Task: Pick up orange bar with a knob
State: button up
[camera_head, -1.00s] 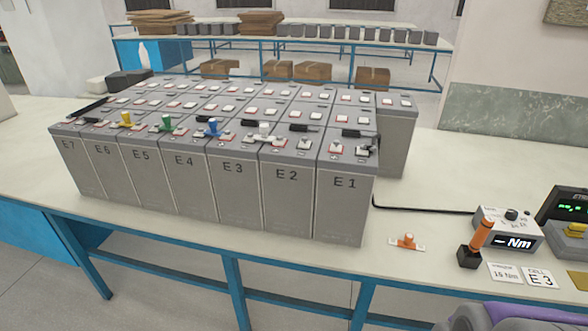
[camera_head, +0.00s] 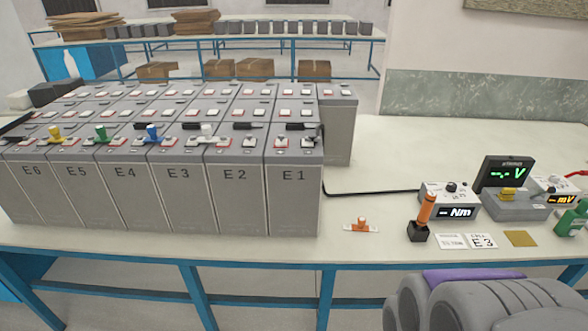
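The orange bar with a knob (camera_head: 361,226) lies flat on the white tabletop, right of the battery labelled E1 (camera_head: 293,200) and left of the orange-handled tool. It is a short bar with pale ends and an upright orange knob in its middle. Nothing touches it from above. A large grey rounded shape with a purple strip at the bottom right seems to be part of my arm. My gripper's fingers are not visible.
Battery rows labelled E1 to E6 fill the left. An orange-handled tool (camera_head: 425,212) stands in a black holder beside the Nm meter (camera_head: 450,200). Cards (camera_head: 482,241), a V meter (camera_head: 503,174) and a green object (camera_head: 573,217) are at right. Table around the bar is clear.

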aim_at(361, 227)
jog(key=i+j+z, duration=0.2)
jog(key=z, duration=0.2)
jog(key=i+j+z, duration=0.5)
jog(key=z, duration=0.25)
